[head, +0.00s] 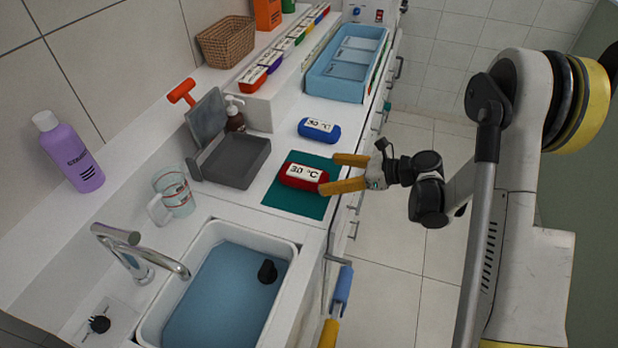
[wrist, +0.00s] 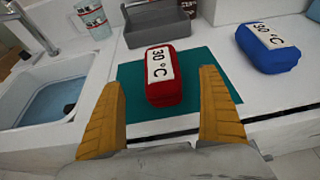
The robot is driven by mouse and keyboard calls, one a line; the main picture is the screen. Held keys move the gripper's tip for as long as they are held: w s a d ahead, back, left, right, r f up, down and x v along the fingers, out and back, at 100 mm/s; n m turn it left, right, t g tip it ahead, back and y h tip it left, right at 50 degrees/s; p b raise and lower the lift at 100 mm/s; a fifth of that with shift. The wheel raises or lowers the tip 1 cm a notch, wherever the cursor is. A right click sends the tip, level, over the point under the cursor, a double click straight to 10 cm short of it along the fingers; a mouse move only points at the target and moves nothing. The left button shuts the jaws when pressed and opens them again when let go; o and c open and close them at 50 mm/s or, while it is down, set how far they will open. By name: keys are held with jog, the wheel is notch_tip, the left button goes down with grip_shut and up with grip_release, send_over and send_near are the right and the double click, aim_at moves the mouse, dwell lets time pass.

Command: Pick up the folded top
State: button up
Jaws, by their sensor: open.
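No garment is clearly recognisable as a folded top. A red rounded block or bundle (head: 296,184) with a white "30 °C" label lies on a dark green mat (head: 286,203) on the counter; I cannot tell if it is folded cloth. It also shows in the wrist view (wrist: 166,98), upper middle. A similar blue one (head: 319,131) lies behind it on the bare counter, at the right in the wrist view (wrist: 270,58). My gripper (head: 329,174) is open and empty at the counter's front edge. Its orange fingers point at the red one, which shows between them in the wrist view.
A sink (head: 222,290) with blue water and a tap (head: 140,250) is at front left. A grey tray (head: 232,163), a glass mug (head: 175,191) and a purple bottle (head: 75,158) stand behind. A blue bin (head: 350,62) is farther along. The floor beside the counter is clear.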

aim_at(308, 174)
jog(key=b+x, duration=0.3)
jog(key=x, duration=0.7)
jog(key=shift+d+r, duration=0.1)
jog(key=shift+r, duration=0.05)
jog(key=shift+c, duration=0.2)
jog(key=c, duration=1.3)
jog(key=shift+o, duration=0.2)
notch_tip(308, 174, up, 5)
jog(key=shift+f+p, duration=0.25)
jog(key=shift+p, duration=0.85)
jog(key=s+d+r+m+t+h+p, duration=0.1)
jog(key=s+d+r+m+t+h, duration=0.2)
jog(key=d+r, duration=0.5)
jog(key=s+d+r+m+t+h+p, duration=0.2)
jog(key=s+d+r+m+t+h, duration=0.2)
jog(key=d+r+m, duration=0.3)
jog(key=d+r+t+h, duration=0.1)
jog(key=d, duration=0.4)
jog(key=shift+s+r, duration=0.2)
jog(key=shift+s, duration=0.05)
